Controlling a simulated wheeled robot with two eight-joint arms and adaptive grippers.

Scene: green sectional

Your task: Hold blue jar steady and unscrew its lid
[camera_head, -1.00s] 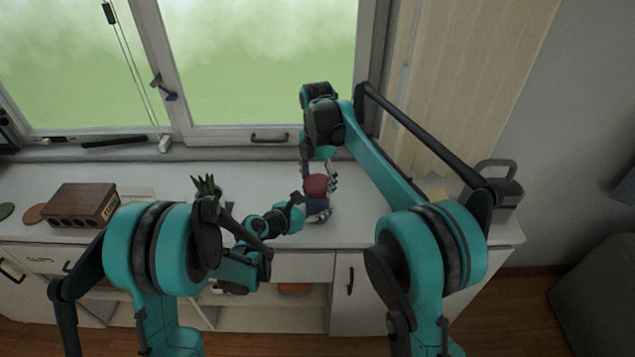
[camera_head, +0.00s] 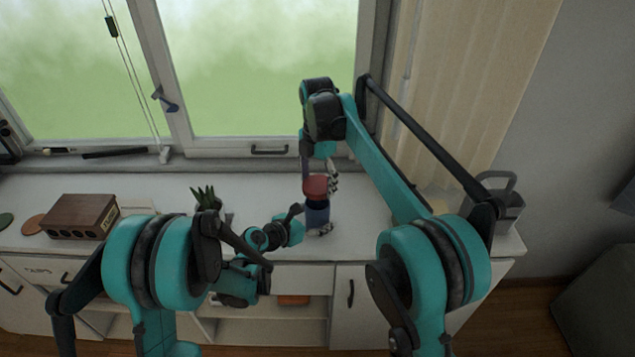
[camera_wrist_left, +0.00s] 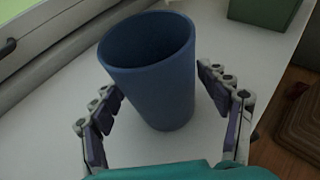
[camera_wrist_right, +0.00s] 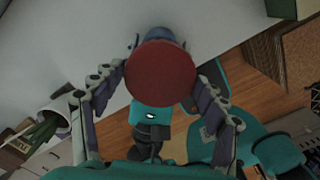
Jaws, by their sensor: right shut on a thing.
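The blue jar (camera_head: 317,215) stands upright on the white counter. In the left wrist view the jar (camera_wrist_left: 160,85) has an open top and dark inside. Its red lid (camera_head: 317,185) is off, just above the mouth, and shows as a red disc (camera_wrist_right: 160,72) in the right wrist view. My right gripper (camera_wrist_right: 160,78) is shut on the lid from above, one finger on each side. My left gripper (camera_wrist_left: 155,80) is low around the jar, one finger on each side, with small gaps, so it looks open.
A potted plant (camera_head: 207,197) stands left of the jar on the counter (camera_head: 265,190). A brown box with round holes (camera_head: 82,217) is further left. A grey handled container (camera_head: 505,205) is at the right end. The window is behind.

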